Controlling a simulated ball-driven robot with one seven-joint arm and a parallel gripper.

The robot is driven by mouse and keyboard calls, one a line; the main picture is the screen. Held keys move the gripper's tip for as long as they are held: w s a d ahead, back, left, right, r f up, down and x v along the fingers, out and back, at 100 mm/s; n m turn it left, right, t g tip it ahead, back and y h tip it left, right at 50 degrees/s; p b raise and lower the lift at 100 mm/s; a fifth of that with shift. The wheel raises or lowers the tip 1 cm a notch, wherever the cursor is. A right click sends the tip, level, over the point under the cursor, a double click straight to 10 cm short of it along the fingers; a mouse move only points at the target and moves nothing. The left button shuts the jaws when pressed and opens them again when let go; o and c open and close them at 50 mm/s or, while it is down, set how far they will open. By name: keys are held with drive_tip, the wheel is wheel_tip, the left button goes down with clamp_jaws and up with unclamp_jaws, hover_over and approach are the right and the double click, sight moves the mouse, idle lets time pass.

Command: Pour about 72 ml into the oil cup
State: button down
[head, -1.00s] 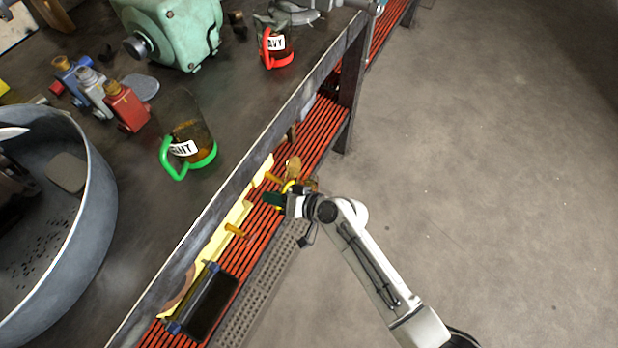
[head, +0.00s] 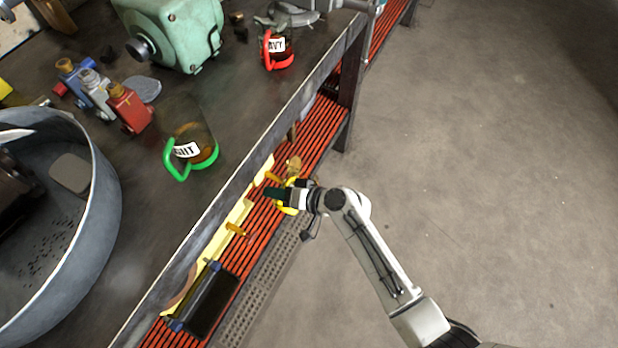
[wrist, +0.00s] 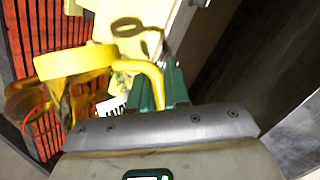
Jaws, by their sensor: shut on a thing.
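My gripper (head: 276,194) is low beside the bench's front edge, above the red slatted shelf. In the wrist view its green fingers (wrist: 160,92) are shut on the yellow handle (wrist: 150,72) of a clear jug with a yellow band (wrist: 75,62). Part of a black-on-white label shows beside the handle. In the head view the yellow jug (head: 291,209) is mostly hidden by the gripper; its tilt and oil level cannot be told. A green-handled jug marked "GHT" (head: 187,150) and a red-handled one marked "AVY" (head: 277,46) stand on the bench. I cannot identify the oil cup for certain.
A green motor (head: 180,32), small blue, grey and red capped units (head: 130,107) and a large grey round tub (head: 105,190) are on the bench. A yellow tray (head: 213,252) and a dark blue-ended box (head: 207,300) lie below its edge. The floor at right is clear.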

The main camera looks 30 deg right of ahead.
sight(280, 203)
drive_tip(key=shift+w+d+r+m+y+p, duration=0.2)
drive_tip(key=shift+d+r+m+p, duration=0.1)
drive_tip(key=shift+r, duration=0.15)
drive_tip(key=shift+w+d+r+m+y+p, duration=0.1)
drive_tip(key=shift+d+r+m+y+p, duration=0.15)
drive_tip(key=shift+r, duration=0.2)
idle(0.3)
drive_tip(key=shift+w+d+m+y, duration=0.2)
drive_tip(key=shift+d+m+y, duration=0.15)
drive_tip(key=shift+m, duration=0.3)
idle(2.3)
drive_tip(key=shift+a, duration=0.1)
drive_tip(key=shift+s+a+f+n+h+b, duration=0.2)
drive_tip(key=shift+s+a+f+n+h, duration=0.1)
drive_tip(key=shift+a+n, duration=0.15)
drive_tip(key=shift+s+a+f+n+h+b, duration=0.15)
drive_tip(key=shift+s+a+f+n+h, duration=0.1)
drive_tip(key=shift+a+n, duration=0.15)
drive_tip(key=f+b, duration=0.1)
drive_tip(key=f+n+h, duration=0.1)
drive_tip(key=a+f+b, duration=0.1)
drive_tip(key=shift+s+a+f+n+b, duration=0.1)
drive_tip(key=shift+s+f+n+b, duration=0.1)
drive_tip(key=shift+s+n+b, duration=0.15)
drive_tip(key=shift+a+r+n+t+h+p, duration=0.2)
drive_tip(key=shift+n+t+h+p, duration=0.1)
drive_tip(key=shift+n+h+p, duration=0.15)
drive_tip(key=shift+s, duration=0.1)
